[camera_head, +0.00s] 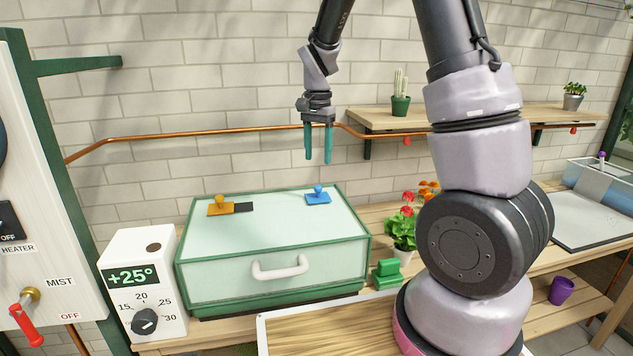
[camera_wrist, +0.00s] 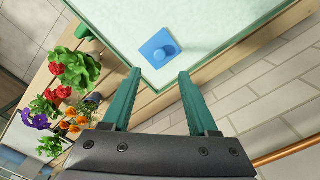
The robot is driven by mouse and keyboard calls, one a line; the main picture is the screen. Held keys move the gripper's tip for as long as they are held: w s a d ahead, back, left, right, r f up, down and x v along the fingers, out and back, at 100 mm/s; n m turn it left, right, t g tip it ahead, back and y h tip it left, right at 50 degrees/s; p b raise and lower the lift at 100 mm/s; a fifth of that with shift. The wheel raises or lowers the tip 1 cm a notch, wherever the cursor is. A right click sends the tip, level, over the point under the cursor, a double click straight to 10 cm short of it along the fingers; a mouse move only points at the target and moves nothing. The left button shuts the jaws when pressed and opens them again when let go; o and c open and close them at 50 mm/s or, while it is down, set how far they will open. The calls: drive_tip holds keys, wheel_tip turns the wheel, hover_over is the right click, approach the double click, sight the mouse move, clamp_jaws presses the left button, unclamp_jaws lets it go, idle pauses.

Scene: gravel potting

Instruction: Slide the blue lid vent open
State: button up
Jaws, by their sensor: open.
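The blue lid vent (camera_head: 318,196) is a small blue plate with a round knob on the right part of the pale lid of the green-framed propagator box (camera_head: 272,270). It also shows in the wrist view (camera_wrist: 160,48), lying flat near the lid's edge. No dark opening shows beside it. My gripper (camera_head: 319,160) hangs above the lid with its teal fingers pointing down, open and empty. In the wrist view, the fingers (camera_wrist: 154,78) are apart and the blue vent lies beyond their tips, not touching them.
An orange vent (camera_head: 219,208) with a dark slot beside it is on the lid's left part. A thermostat (camera_head: 143,285) reading +25° stands left of the box. Potted red flowers (camera_head: 402,228) and a green block (camera_head: 388,272) are to the right. A copper pipe (camera_head: 230,132) runs along the wall.

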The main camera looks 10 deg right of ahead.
sight(318, 186)
wheel_tip(318, 186, down, 9)
drive_tip(key=shift+r, duration=0.1)
idle(0.3)
clamp_jaws()
idle(1.3)
